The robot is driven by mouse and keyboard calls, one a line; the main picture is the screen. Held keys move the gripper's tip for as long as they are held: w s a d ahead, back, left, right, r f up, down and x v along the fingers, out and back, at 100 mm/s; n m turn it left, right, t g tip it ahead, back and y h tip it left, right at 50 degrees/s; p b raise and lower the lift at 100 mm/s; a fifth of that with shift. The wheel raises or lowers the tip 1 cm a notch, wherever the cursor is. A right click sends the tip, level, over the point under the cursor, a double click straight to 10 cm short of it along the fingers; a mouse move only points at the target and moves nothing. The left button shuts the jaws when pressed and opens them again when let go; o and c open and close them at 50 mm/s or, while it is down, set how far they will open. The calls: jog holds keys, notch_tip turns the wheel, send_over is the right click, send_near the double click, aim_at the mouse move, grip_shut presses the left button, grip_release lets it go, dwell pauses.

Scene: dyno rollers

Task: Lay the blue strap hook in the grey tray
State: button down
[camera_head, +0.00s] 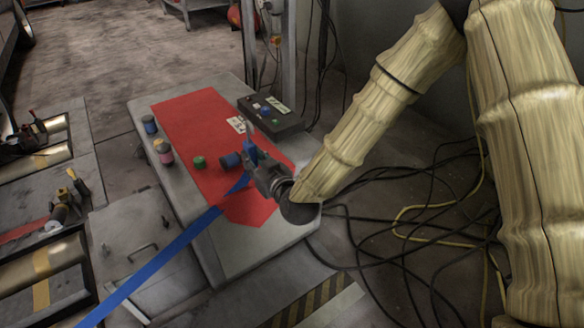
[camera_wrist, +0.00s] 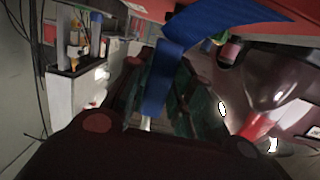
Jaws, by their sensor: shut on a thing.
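A long blue strap (camera_head: 165,257) rises from the lower left to my gripper (camera_head: 251,162) over the front right of the workbench. A blue piece at the strap's end, which I take as the strap hook (camera_head: 250,152), is at my fingertips. My gripper is shut on it. In the wrist view a blue band (camera_wrist: 160,78) lies between the dark fingers, and more blue webbing (camera_wrist: 225,20) spreads above. The hook's exact shape is hidden. A dark grey tray-like box (camera_head: 287,124) sits at the bench's back right, beyond my gripper, with small blue and green things on it.
A red mat (camera_head: 185,115) covers much of the grey bench (camera_head: 240,260). A metal post (camera_head: 289,50) rises behind. Black and yellow cables (camera_head: 400,215) lie on the floor at right.

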jog(key=shift+w+a+f+b, duration=0.2)
jog(key=shift+a+f+b, duration=0.05)
jog(key=shift+b, duration=0.15)
jog(key=shift+w+d, duration=0.1)
jog(key=shift+w, duration=0.05)
jog(key=w+d+b, duration=0.1)
jog(key=w+d, duration=0.2)
jog(key=w+d+f+b, duration=0.1)
jog(key=w+d+b, duration=0.1)
jog(key=w+d, duration=0.1)
jog(key=w+d+b, duration=0.2)
jog(key=w+d, duration=0.2)
jog(key=d, duration=0.1)
jog(key=shift+w+d+f, duration=0.1)
jog(key=shift+d+f, duration=0.1)
jog(key=shift+f, duration=0.05)
jog(key=shift+w+d+f+b, duration=0.1)
jog(key=shift+f+b, duration=1.3)
jog(key=shift+f, duration=0.3)
jog(key=shift+f, duration=0.15)
jog(key=c, duration=1.3)
grip_release()
jog(key=shift+o, duration=0.2)
